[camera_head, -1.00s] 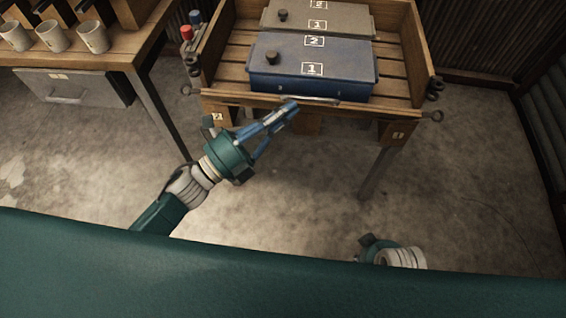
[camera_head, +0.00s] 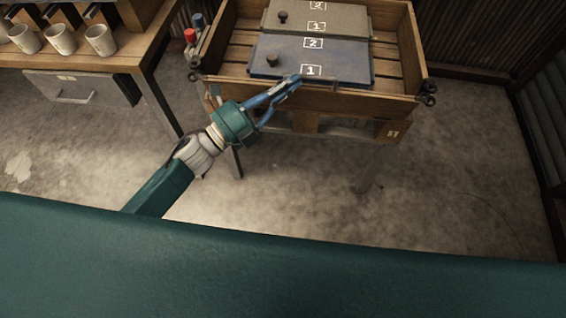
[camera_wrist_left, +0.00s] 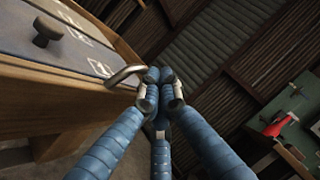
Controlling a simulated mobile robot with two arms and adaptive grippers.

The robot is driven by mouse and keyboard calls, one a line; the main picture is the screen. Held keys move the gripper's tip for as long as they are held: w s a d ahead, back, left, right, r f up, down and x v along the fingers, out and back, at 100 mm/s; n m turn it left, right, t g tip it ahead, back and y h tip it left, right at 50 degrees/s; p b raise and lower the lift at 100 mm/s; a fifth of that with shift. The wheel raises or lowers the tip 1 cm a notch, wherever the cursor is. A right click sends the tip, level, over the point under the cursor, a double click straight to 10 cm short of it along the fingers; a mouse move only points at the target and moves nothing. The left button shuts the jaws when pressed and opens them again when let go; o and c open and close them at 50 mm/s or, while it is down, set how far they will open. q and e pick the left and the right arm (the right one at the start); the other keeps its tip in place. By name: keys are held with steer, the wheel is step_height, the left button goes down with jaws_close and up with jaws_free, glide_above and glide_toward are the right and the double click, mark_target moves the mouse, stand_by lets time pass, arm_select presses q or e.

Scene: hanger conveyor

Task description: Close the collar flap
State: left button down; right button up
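The collar flap (camera_head: 370,98) is the wooden front board of the slatted wooden crate. It stands nearly upright across the crate's front and hides the front face of the blue box. A bent metal handle (camera_head: 325,84) sits on its outer side, and it also shows in the left wrist view (camera_wrist_left: 126,73). My left gripper (camera_head: 294,80) is at the handle's left part. In the left wrist view its blue fingers (camera_wrist_left: 159,76) are drawn together, with the bar running in at their tips. Whether the flap meets both side walls is hard to tell. My right gripper is out of view.
A blue lidded box (camera_head: 345,62) and a grey-brown box (camera_head: 345,20) lie in the crate. Metal fittings (camera_head: 430,93) stick out at its front corners. A wooden bench (camera_head: 125,62) with several mugs stands at left. The floor in front is clear.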

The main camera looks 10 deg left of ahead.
mark_target(291, 74)
arm_select(q)
steer(key=w, duration=0.1)
steer(key=w+r, duration=0.1)
steer(key=w, duration=0.1)
steer(key=shift+w, duration=0.55)
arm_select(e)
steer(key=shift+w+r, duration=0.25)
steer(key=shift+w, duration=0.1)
